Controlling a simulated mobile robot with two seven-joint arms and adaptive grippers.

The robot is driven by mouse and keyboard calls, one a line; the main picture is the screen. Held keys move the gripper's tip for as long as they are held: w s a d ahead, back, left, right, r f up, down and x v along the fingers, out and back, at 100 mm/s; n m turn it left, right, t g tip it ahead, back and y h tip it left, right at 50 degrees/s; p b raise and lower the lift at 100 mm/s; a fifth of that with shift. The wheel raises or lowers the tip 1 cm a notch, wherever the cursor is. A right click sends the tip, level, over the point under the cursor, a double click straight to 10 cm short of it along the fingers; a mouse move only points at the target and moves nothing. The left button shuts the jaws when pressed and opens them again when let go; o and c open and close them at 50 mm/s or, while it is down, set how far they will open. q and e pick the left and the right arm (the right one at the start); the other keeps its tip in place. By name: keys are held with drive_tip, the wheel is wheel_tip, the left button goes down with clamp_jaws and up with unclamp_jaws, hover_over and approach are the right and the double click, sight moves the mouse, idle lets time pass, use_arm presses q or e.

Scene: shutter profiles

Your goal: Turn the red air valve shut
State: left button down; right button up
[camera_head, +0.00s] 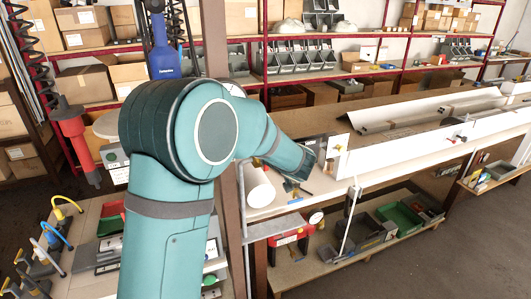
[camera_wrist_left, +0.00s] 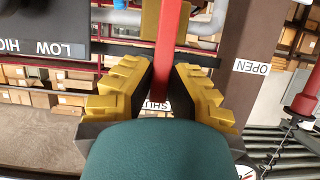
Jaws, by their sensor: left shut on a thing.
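In the left wrist view, the valve's red lever (camera_wrist_left: 172,35) comes down from the top of the picture between the fingers of my left gripper (camera_wrist_left: 166,76). The gripper is shut on the lever, with yellow-backed, dark-faced fingers on either side. A label reading SHUT (camera_wrist_left: 157,105) is partly visible just below the lever's end, between the fingers. A label reading OPEN (camera_wrist_left: 252,67) is on the brown post to the right. A yellow part (camera_wrist_left: 150,20) shows behind the lever. In the head view my left arm covers the valve, and the gripper cannot be made out. My right gripper is not in view.
In the head view, a workbench (camera_head: 375,168) with long white profiles (camera_head: 430,145) runs right. Red-framed shelves (camera_head: 300,75) with boxes stand behind. A brown post (camera_head: 216,40) rises behind my arm. A dark LOW/HIGH panel (camera_wrist_left: 45,22) is near the gripper in the wrist view.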

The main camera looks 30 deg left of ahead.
use_arm(q)
drive_tip(key=c, duration=0.9)
unclamp_jaws()
drive_tip(key=shift+w, duration=0.1)
drive_tip(key=shift+c, duration=0.2)
drive_tip(key=v, duration=1.2)
